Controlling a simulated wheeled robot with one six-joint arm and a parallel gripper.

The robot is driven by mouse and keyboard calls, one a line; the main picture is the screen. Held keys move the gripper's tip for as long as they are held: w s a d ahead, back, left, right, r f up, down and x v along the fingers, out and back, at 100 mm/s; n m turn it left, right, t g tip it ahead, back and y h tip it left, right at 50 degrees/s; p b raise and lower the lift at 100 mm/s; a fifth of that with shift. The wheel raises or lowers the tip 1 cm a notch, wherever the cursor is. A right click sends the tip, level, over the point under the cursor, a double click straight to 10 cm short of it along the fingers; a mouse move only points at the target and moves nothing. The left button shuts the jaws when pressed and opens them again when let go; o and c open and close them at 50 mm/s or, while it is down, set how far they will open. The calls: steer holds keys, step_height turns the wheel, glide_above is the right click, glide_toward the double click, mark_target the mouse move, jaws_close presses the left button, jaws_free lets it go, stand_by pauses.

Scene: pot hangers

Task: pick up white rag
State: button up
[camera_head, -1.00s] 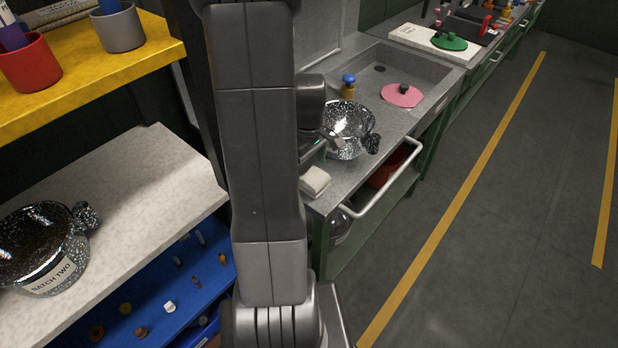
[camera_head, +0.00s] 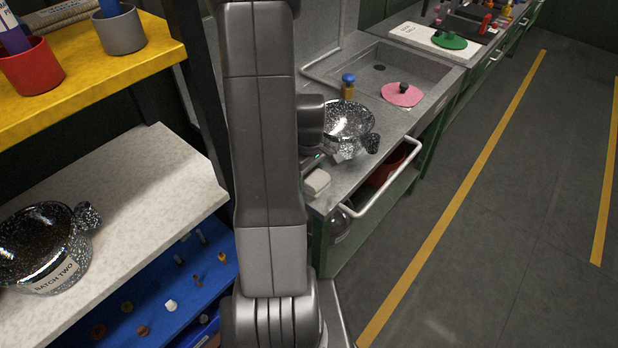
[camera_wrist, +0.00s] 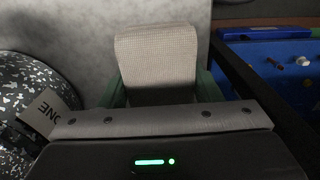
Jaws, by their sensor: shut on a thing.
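The white rag (camera_wrist: 157,58) is a folded, waffle-textured cloth. In the wrist view it sits between the green fingers of my gripper (camera_wrist: 160,88), which is shut on it. In the head view the rag (camera_head: 316,182) is at the near left corner of the grey counter, beside the speckled bowl. My arm hides most of the gripper there, and I cannot tell whether the rag is clear of the counter.
A speckled bowl (camera_head: 350,124) stands close by the rag; its label shows in the wrist view (camera_wrist: 45,116). A sink with a pink disc (camera_head: 401,95) lies beyond. A rail (camera_head: 385,185) runs along the counter front. Shelves with another bowl (camera_head: 42,246) stand left.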

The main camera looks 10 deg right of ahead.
mark_target(309, 173)
steer(key=shift+r+b, duration=0.3)
steer(key=shift+r, duration=4.75)
